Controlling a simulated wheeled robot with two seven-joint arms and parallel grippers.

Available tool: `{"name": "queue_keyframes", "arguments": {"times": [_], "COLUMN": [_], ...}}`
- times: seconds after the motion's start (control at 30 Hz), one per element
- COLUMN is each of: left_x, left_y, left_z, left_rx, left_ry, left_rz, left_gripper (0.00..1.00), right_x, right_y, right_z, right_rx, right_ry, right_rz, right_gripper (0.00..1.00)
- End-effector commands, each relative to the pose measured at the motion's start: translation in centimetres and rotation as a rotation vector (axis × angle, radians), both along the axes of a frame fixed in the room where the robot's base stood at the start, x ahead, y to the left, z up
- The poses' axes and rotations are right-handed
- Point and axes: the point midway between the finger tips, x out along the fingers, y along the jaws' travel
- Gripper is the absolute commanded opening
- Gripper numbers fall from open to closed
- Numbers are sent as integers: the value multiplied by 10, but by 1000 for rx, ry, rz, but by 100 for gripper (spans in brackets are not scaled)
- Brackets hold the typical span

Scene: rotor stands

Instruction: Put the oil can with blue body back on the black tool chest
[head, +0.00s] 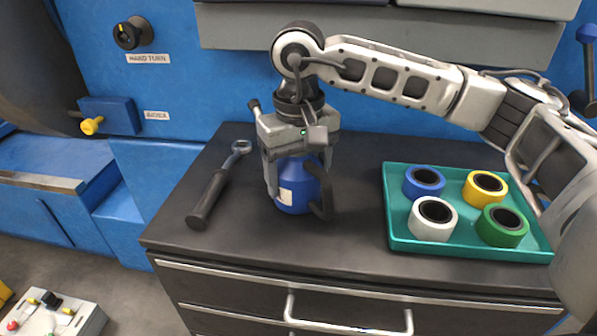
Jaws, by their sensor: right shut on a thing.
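The oil can (293,196) has a blue body with a white label and a dark handle on its right side. It is upright at the black tool chest's top (340,250), in the middle left part. Its base appears to touch the top, though a small gap cannot be ruled out. My right gripper (298,172) points down from above and is shut on the can, one finger on each side. The gripper hides the can's upper part. My left gripper is not in view.
A teal tray (440,247) with several tape rolls stands to the right on the chest. A dark-handled tool with a ring end (208,198) lies to the left. The front middle of the top is clear. A blue machine (190,90) stands behind.

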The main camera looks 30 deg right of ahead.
Motion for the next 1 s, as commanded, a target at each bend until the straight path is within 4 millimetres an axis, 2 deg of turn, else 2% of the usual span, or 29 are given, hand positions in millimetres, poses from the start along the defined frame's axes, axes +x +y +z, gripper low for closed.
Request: {"name": "queue_keyframes", "arguments": {"times": [0.37, 0.4, 0.47, 0.5, 0.87, 1.0], "left_x": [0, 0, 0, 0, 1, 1], "left_y": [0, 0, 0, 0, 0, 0], "left_z": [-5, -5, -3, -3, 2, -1], "left_rx": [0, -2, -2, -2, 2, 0], "left_ry": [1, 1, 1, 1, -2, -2], "left_rz": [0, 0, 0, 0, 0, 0], "left_gripper": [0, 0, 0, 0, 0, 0], "right_x": [0, 0, 0, 0, 1, 1], "right_y": [0, 0, 0, 0, 0, 1], "right_z": [-8, -8, -7, -7, 0, 21], "right_rx": [0, 0, 0, 0, 0, 2], "right_ry": [-3, -2, -2, -2, -3, -7], "right_rz": [0, 0, 0, 0, 0, 1], "right_gripper": [26, 74, 91, 93, 93, 93]}}
